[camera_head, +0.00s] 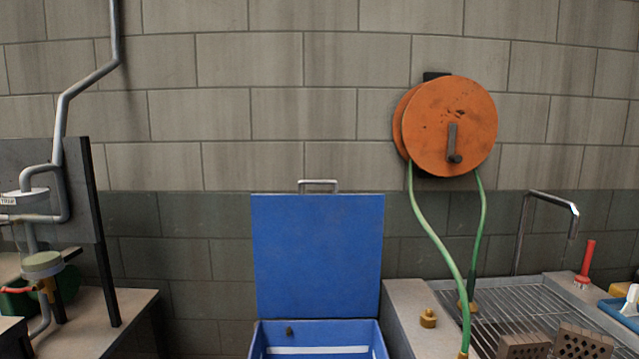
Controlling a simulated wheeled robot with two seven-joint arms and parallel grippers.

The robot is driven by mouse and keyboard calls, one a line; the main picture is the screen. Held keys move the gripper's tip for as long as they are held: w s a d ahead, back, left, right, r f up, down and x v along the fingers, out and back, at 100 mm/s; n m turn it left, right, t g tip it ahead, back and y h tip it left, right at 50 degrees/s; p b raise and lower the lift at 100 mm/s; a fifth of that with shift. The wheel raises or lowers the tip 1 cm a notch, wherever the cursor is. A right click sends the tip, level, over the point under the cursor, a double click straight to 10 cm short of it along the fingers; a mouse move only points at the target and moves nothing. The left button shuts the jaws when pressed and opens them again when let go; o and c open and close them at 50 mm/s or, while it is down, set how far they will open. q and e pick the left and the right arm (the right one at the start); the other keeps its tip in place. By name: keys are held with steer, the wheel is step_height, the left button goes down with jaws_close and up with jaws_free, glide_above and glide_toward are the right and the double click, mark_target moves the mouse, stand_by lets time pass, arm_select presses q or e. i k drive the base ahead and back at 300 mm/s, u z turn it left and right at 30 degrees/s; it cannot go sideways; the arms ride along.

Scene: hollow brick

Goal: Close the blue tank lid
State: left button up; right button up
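The blue tank (378,342) stands low in the middle of the head view, cut off by the bottom edge. Its blue lid (318,255) is open and stands upright at the back of the tank, near the wall. A metal handle (318,183) sits on the lid's top edge. The tank's inside shows a small dark fitting (289,330) and a pale band below it. Neither of my grippers is in view.
An orange hose reel (450,125) with a green hose (437,237) hangs on the block wall at right. A sink counter (410,315) with a metal rack (515,308) and hollow bricks (580,343) stands right of the tank. Another counter (90,318) stands left.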

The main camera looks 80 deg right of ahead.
mark_target(317, 256)
steer(key=z, duration=2)
